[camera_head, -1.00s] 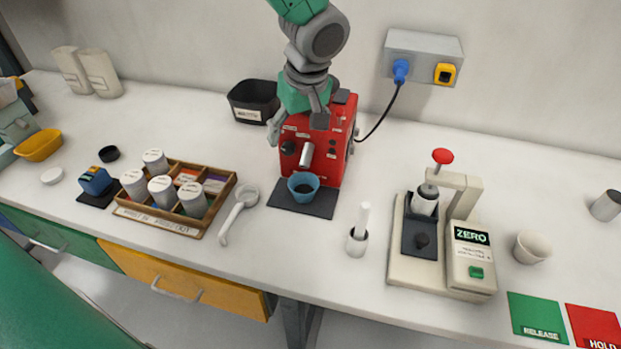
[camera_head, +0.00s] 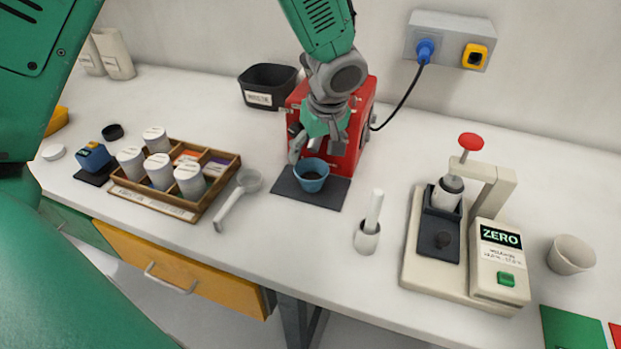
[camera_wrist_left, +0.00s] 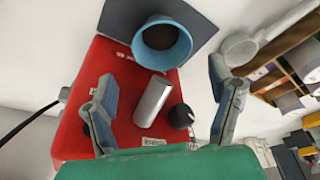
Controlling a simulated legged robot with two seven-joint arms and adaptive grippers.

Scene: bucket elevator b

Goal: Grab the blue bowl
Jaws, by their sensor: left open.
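The blue bowl (camera_head: 311,176) stands upright on a dark mat (camera_head: 331,193) in front of the red machine (camera_head: 366,105). Its inside looks dark in the head view. My left gripper (camera_head: 315,158) is just above and behind the bowl, in front of the machine. In the left wrist view the gripper (camera_wrist_left: 165,105) is open, with its fingers wide apart and nothing between them touching. The bowl (camera_wrist_left: 163,44) lies beyond the fingertips there, near the silver spout (camera_wrist_left: 152,101) and a dark knob (camera_wrist_left: 180,117). My right gripper is not in view.
A white scoop (camera_head: 237,198) and a wooden rack (camera_head: 217,181) of white jars lie left of the mat. A white holder with a pestle (camera_head: 367,238) and a beige scale (camera_head: 410,262) stand right. A black bin (camera_head: 268,88) is behind.

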